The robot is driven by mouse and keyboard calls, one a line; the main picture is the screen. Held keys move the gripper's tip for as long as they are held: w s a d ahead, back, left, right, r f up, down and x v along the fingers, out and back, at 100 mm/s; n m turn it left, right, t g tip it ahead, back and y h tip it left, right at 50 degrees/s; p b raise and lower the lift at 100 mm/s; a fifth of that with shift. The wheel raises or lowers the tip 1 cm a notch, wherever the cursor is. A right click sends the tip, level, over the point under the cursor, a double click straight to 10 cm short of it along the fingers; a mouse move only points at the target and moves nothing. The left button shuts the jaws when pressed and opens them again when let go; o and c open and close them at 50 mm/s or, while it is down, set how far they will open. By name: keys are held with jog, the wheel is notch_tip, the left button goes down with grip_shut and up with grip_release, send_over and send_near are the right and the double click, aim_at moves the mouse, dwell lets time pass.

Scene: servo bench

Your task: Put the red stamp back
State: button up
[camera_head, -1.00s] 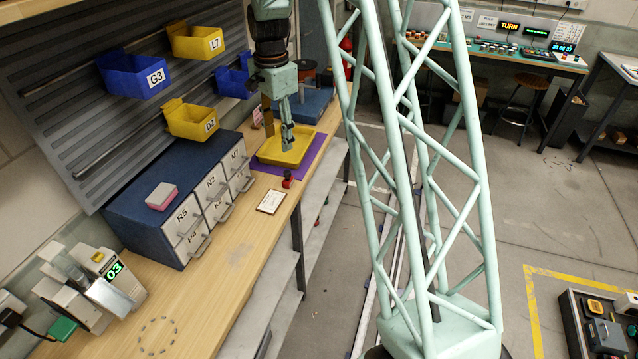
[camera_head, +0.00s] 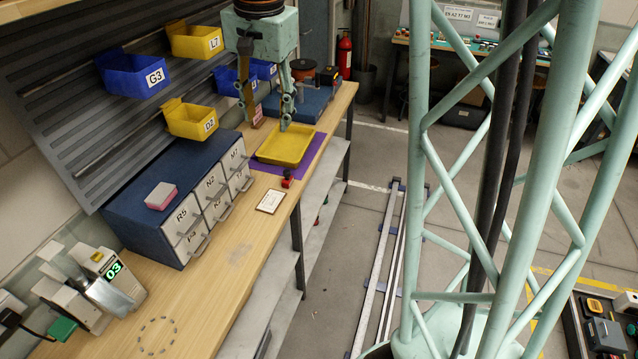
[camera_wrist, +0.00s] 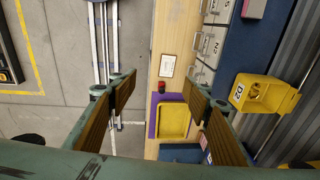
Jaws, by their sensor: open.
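The red stamp (camera_head: 288,179), a small red block with a dark top, stands on the wooden bench (camera_head: 225,285) by its front edge. It is between the white card (camera_head: 270,201) and the yellow tray (camera_head: 286,148), close to a corner of the purple mat (camera_head: 312,152). In the wrist view the stamp (camera_wrist: 161,88) shows between the spread fingers, far below them. My gripper (camera_head: 266,112) is open and empty, pointing down above the tray's far part. Whether the stamp touches the mat I cannot tell.
A blue drawer cabinet (camera_head: 140,215) with a pink-and-white block (camera_head: 161,196) on top stands left of the card. Yellow and blue bins (camera_head: 191,119) hang on the wall panel. A device reading 03 (camera_head: 114,270) stands at the near left. The near bench is mostly clear.

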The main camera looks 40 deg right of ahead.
jog(key=s+a+r+n, duration=0.3)
jog(key=s, duration=0.8)
jog(key=s+a+r+n+t, duration=0.1)
jog(key=s+a+r+n, duration=0.1)
jog(key=s, duration=1)
jog(key=s+a+r+n+t, duration=0.1)
jog(key=s+a+r+n, duration=0.2)
jog(key=s, duration=0.8)
jog(key=a+n, duration=0.2)
jog(key=n, duration=0.1)
jog(key=shift+s+r, duration=0.35)
notch_tip(320, 180, down, 13)
jog(key=b, duration=1.3)
jog(key=shift+a+f, duration=0.1)
jog(key=shift+f, duration=0.05)
notch_tip(320, 180, down, 11)
jog(key=b, duration=1.1)
